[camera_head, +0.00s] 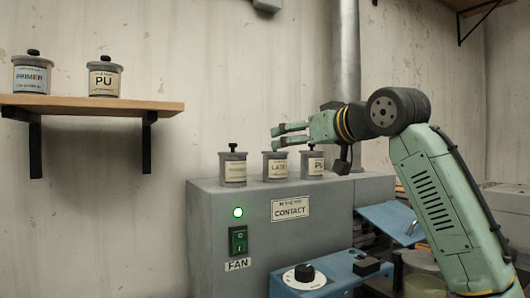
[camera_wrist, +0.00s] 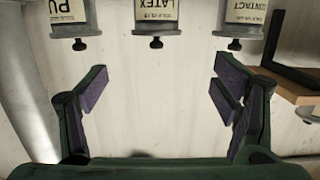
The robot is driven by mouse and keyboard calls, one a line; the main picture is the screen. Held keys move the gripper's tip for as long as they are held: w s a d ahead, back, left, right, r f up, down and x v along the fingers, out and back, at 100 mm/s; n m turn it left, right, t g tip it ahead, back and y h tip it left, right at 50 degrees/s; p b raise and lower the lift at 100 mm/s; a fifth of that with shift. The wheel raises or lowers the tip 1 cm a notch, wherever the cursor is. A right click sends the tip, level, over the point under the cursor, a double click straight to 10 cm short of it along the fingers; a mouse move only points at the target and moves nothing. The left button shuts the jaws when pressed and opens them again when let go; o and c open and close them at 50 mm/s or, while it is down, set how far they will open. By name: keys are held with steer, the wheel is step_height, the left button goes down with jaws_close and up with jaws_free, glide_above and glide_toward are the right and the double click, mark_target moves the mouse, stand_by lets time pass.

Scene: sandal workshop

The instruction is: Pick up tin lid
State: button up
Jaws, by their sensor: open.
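Three grey tins stand in a row on the grey cabinet, each with a grey lid. The left tin's lid (camera_head: 233,154) has a black knob. The middle LATEX tin's lid (camera_head: 275,153) has its knob hidden behind my gripper. The right PU tin's lid (camera_head: 314,153) is partly overlapped by my arm. My gripper (camera_head: 276,137) is open and points left, just above the LATEX tin. In the wrist view the tins hang upside down along the top. There the LATEX knob (camera_wrist: 156,43) lies between my spread fingers (camera_wrist: 159,82) in the picture, with nothing gripped.
A wooden shelf (camera_head: 150,106) on the left wall holds a PRIMER tin (camera_head: 33,77) and another PU tin (camera_head: 104,80). A vertical metal pipe (camera_head: 346,50) stands behind my gripper. A blue machine (camera_head: 330,272) stands in front.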

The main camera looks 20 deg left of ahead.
steer(key=p+x, duration=0.1)
steer(key=x, duration=0.2)
steer(key=p+x, duration=0.1)
steer(key=x, duration=0.2)
steer(key=p+x, duration=0.2)
steer(key=x, duration=0.2)
steer(key=shift+w+d+r, duration=0.15)
steer(key=shift+w+r, duration=0.05)
steer(key=shift+r, duration=0.1)
steer(key=shift+w+a+f, duration=0.15)
steer(key=shift+w+a, duration=0.15)
steer(key=c, duration=1.5)
steer(key=shift+c, duration=0.2)
